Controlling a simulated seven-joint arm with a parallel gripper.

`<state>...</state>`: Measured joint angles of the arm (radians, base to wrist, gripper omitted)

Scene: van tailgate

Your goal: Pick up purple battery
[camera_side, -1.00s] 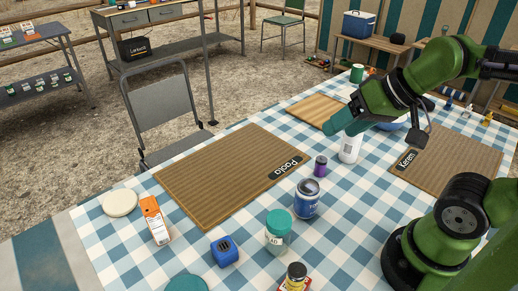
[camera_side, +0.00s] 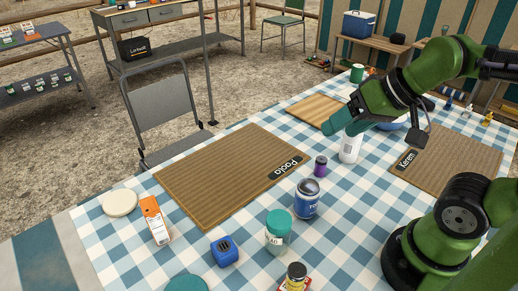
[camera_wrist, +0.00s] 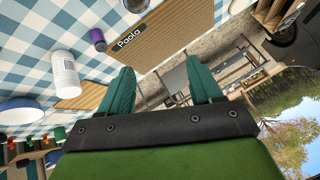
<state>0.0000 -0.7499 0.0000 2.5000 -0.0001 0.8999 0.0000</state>
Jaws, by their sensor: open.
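The purple battery (camera_side: 320,166) is a small purple cylinder with a dark top. It stands upright on the checkered table, beside the Paola placemat (camera_side: 232,172). In the wrist view the purple battery (camera_wrist: 97,38) is at the upper left, away from the fingers. My gripper (camera_side: 330,126) is above the table, to the upper right of the battery in the side view. In the wrist view my gripper (camera_wrist: 160,88) has its two green fingers spread apart, with nothing between them.
A white bottle (camera_side: 350,148) stands near my gripper. A blue-labelled jar (camera_side: 306,198) stands just in front of the battery. The Keren placemat (camera_side: 455,160) lies to the right.

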